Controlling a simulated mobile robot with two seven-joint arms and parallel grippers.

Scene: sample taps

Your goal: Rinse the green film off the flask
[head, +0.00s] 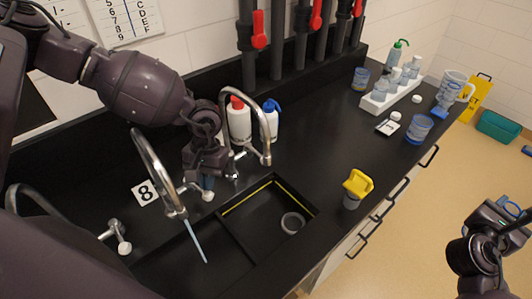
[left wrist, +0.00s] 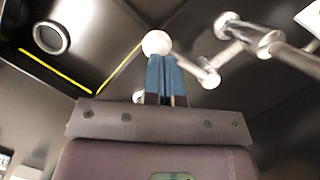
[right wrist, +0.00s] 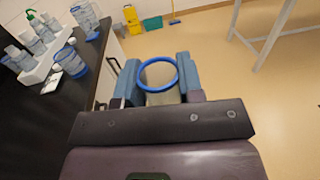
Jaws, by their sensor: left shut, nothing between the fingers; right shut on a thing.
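My right gripper (head: 507,212) is shut on a blue-rimmed clear vessel (right wrist: 158,74), which I take for the flask. It is held out over the floor, right of the counter; no green film can be made out on it. My left gripper (head: 206,183) is shut and empty. Its fingertips (left wrist: 163,62) are at the white knob (left wrist: 156,42) of a tap; whether they touch it I cannot tell. A pale blue water stream (head: 195,241) falls from the left curved spout (head: 155,165) into the sink (head: 230,255).
A second curved spout (head: 262,115) stands behind my left gripper. A grey container with a yellow top (head: 357,185) stands near the counter's front edge. Blue-rimmed beakers (head: 419,129), a white rack of bottles (head: 390,92) and a jug (head: 453,88) stand farther right.

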